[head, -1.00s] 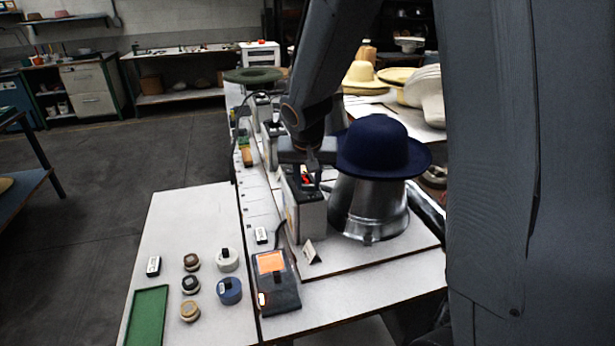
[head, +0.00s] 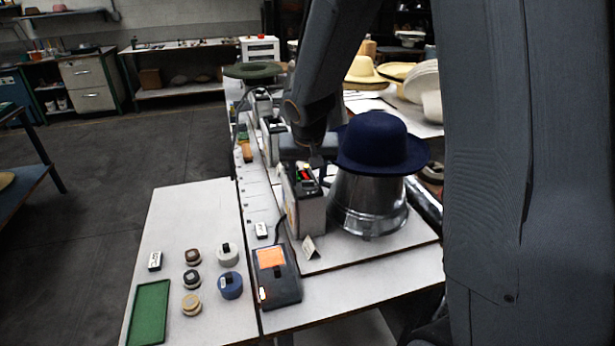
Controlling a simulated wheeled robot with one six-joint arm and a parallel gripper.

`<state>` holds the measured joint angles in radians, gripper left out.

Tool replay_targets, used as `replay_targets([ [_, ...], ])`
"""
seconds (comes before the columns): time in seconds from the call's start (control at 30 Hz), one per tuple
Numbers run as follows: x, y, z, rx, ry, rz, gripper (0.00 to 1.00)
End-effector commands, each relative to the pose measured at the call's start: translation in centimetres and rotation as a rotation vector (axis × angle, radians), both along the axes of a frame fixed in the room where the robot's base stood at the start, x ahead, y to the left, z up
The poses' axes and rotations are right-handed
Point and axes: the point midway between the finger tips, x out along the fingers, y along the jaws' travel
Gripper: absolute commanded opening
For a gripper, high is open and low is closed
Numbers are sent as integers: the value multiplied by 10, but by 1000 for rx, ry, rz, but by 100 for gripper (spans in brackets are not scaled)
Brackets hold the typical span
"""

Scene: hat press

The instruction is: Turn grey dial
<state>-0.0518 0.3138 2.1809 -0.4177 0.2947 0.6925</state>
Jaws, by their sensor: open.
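A grey-white box (head: 305,212) stands upright on the bench, with small red and green parts on its dark top. I cannot make out a grey dial on it. My gripper (head: 318,163) is open and points down just above and behind the box's top. Its fingertips are small and dark, and I see no object between them. A pale grey-white round piece (head: 228,255) with a dark mark sits on the left table among other round pieces, well apart from my gripper.
A dark blue hat (head: 380,142) sits on a metal block (head: 368,205) close right of my gripper. A green tray (head: 150,312) is front left.

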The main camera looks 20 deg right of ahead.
Motion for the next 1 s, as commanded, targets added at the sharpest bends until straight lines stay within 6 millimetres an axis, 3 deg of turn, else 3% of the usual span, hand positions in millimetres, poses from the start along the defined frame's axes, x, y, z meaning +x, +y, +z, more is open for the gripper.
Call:
replay_targets([
  [0.17, -2, 1, 7, -1, -3, 1, 45],
  [0.63, -24, 7, 62, 0, -4, -1, 45],
  [1.0, -29, 8, 72, 0, 0, 1, 45],
])
